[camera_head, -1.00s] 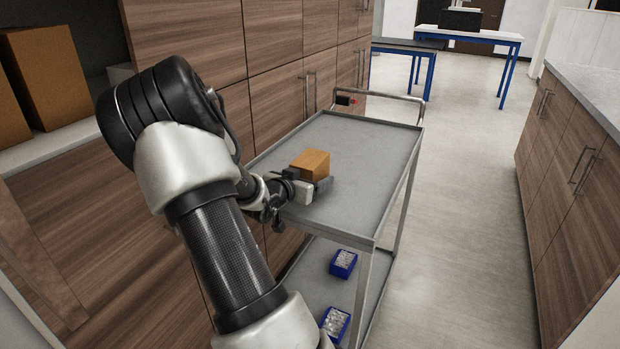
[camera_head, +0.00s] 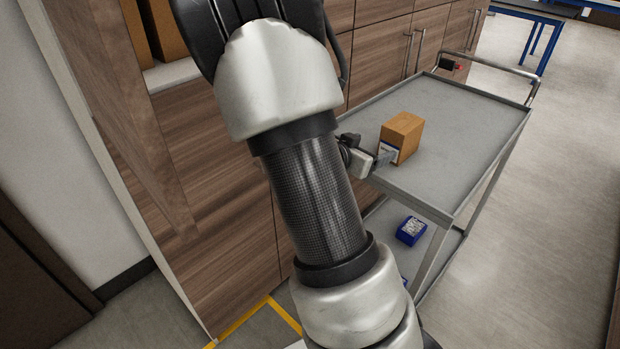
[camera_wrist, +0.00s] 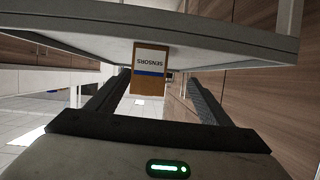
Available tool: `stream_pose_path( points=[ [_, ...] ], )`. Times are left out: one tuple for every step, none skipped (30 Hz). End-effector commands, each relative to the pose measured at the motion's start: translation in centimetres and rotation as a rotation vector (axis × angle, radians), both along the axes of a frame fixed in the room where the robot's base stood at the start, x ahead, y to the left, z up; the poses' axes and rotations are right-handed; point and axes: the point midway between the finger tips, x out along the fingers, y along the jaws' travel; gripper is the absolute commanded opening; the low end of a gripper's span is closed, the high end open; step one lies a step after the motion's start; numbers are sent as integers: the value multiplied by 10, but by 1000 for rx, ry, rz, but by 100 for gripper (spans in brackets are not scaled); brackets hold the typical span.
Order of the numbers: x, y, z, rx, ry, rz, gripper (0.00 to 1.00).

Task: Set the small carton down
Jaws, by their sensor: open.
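The small carton (camera_head: 401,133) is a brown box standing upright on the top shelf of a grey metal cart (camera_head: 470,125), near its front left edge. In the wrist view the carton (camera_wrist: 150,60) appears upside down, with a white and blue "SENSORS" label facing me. My gripper (camera_head: 384,160) is at the carton's labelled face, at the cart's near edge. In the wrist view the two dark fingers of my gripper (camera_wrist: 156,78) are spread wide, with clear space between each finger and the carton. My arm hides part of the gripper in the head view.
A blue bin (camera_head: 411,230) with small items sits on the cart's lower shelf. Wooden cabinets (camera_head: 375,60) stand along the cart's left side. The rest of the cart top is clear, and open floor (camera_head: 560,200) lies to the right.

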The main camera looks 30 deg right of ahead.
Motion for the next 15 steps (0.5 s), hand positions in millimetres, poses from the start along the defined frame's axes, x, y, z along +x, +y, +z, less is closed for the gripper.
stream_pose_path(
  points=[
    [12, 15, 3, 69, -23, 55, 73],
    [20, 28, 4, 118, -32, 100, 73],
    [31, 49, 7, 193, -44, 172, 73],
    [40, 69, 11, 252, -51, 237, 73],
    [46, 90, 18, 310, -56, 305, 73],
    [53, 121, 28, 382, -54, 404, 73],
    [54, 144, 37, 431, -48, 480, 73],
    [53, 167, 47, 473, -38, 554, 73],
    [48, 197, 61, 518, -16, 652, 73],
    [40, 219, 71, 545, 7, 723, 73],
    [31, 238, 80, 567, 33, 791, 73],
    [15, 262, 93, 583, 76, 878, 73],
    [0, 278, 101, 589, 114, 938, 73],
    [-16, 292, 109, 587, 156, 994, 73],
    [-38, 305, 116, 578, 216, 1054, 73]
  ],
)
